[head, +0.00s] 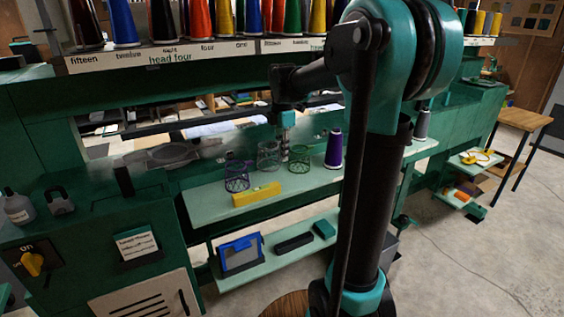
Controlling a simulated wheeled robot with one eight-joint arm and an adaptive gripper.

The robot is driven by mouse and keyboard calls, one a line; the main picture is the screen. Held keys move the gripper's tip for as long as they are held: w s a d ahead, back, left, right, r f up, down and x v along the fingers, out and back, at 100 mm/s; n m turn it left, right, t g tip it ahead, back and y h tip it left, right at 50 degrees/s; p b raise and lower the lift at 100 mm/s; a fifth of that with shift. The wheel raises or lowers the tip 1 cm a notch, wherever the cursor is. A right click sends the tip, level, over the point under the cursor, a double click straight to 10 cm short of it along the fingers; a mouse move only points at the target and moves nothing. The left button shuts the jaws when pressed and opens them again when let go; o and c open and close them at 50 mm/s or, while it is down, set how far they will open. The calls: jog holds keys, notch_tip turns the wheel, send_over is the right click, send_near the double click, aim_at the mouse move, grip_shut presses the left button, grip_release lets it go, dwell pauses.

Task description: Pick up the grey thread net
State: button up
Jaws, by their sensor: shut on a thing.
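The grey thread net (267,156) is a small mesh cup on the pale green shelf (205,201) in the middle of the head view. It stands between a purple net (236,177) on its left and a green net (299,155) on its right. My gripper (284,153) points down at the grey net's right side and is shut on it. The fingers are small and dark here, so the exact contact is hard to see. I cannot tell whether the net's base touches the shelf.
A yellow block (256,195) lies in front of the nets. A purple thread cone (334,149) stands to their right. Several coloured cones stand on the rack above. A lower shelf holds a blue-framed tablet (240,254) and a black box (294,243).

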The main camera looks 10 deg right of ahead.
notch_tip(320, 180, up, 16)
dwell(0.3)
jog(key=shift+d+f, duration=0.1)
jog(key=shift+f, duration=0.05)
